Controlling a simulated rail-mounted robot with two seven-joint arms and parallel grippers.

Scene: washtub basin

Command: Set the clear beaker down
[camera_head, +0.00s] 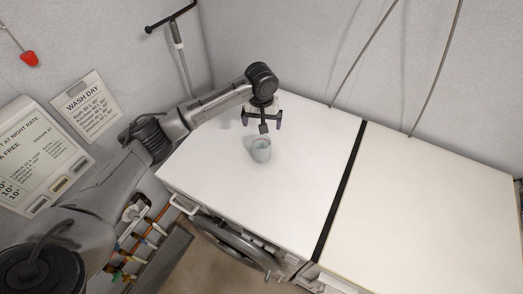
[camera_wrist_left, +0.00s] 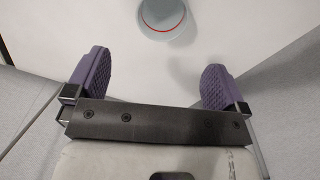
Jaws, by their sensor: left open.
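The clear beaker (camera_head: 261,151) stands upright on the white worktop (camera_head: 222,160), left of the dark seam. My left gripper (camera_head: 262,122) is just behind the beaker, over the worktop, with its fingers spread and nothing between them. In the left wrist view the beaker (camera_wrist_left: 162,22) is at the top edge, partly cut off, with a red ring visible inside it. The purple finger pads (camera_wrist_left: 155,80) are wide apart, and the beaker is beyond them, apart from both. My right gripper is not in view.
A dark seam (camera_head: 343,185) divides the worktop from a second white top (camera_head: 420,205) on the right, which is bare. Grey walls close the back and left. Hoses (camera_head: 437,75) hang at the back. A round washer door (camera_head: 235,240) is below the front edge.

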